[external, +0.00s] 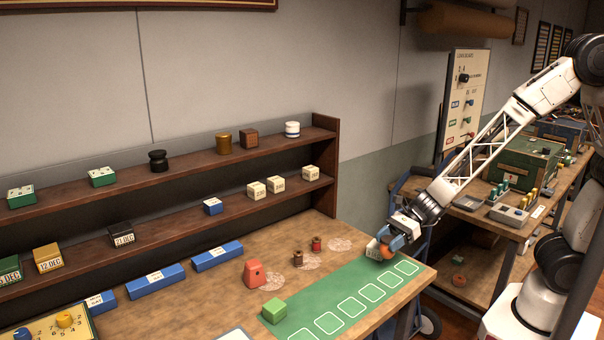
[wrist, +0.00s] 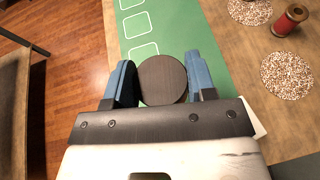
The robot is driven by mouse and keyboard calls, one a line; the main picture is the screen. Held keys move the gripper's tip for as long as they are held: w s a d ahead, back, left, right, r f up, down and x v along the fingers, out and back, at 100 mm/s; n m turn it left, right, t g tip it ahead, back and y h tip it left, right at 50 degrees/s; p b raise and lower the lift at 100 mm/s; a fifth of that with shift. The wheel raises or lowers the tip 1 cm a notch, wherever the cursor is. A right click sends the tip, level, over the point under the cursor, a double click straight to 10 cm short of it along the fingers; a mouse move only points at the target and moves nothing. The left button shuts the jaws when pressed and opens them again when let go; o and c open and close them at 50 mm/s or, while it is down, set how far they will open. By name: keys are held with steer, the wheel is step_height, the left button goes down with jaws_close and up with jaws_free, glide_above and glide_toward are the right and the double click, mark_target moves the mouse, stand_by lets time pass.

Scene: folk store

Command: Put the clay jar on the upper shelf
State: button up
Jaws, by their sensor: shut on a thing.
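The clay jar (external: 387,254) shows as a small orange-brown body under my gripper (external: 391,243), at the right end of the green mat. In the wrist view, its dark round top (wrist: 162,80) sits between the blue fingers of my gripper (wrist: 162,82), which are shut on it. I cannot tell whether the jar touches the mat. The upper shelf (external: 195,161) runs along the wall at the left, with several items spaced along it.
The lower shelf (external: 180,218) holds several blocks. A white card (external: 373,250) stands beside my gripper.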

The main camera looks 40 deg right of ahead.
steer(key=w+a+r+m+t, duration=0.1)
steer(key=w+r, duration=0.7)
steer(key=r, duration=0.4)
steer(key=w+a+r+t, duration=0.1)
steer(key=w+a+r, duration=0.1)
steer(key=w+r, duration=0.6)
steer(key=w+a+r+m+t+h, duration=0.1)
steer(key=w+r, duration=0.8)
steer(key=r, duration=0.6)
steer(key=shift+a+r+m, duration=0.2)
steer(key=shift+r+m, duration=0.1)
steer(key=shift+r, duration=0.05)
steer(key=shift+w+a, duration=0.1)
steer(key=shift+w, duration=0.1)
glide_above(277, 143)
steer(key=shift+s+a+f, duration=0.1)
steer(key=shift+s+f, duration=0.05)
steer(key=shift+f, duration=0.6)
steer(key=shift+f, duration=0.1)
steer(key=shift+f, duration=1.7)
steer(key=shift+f, duration=0.1)
steer(key=o, duration=0.9)
steer(key=shift+o, duration=0.2)
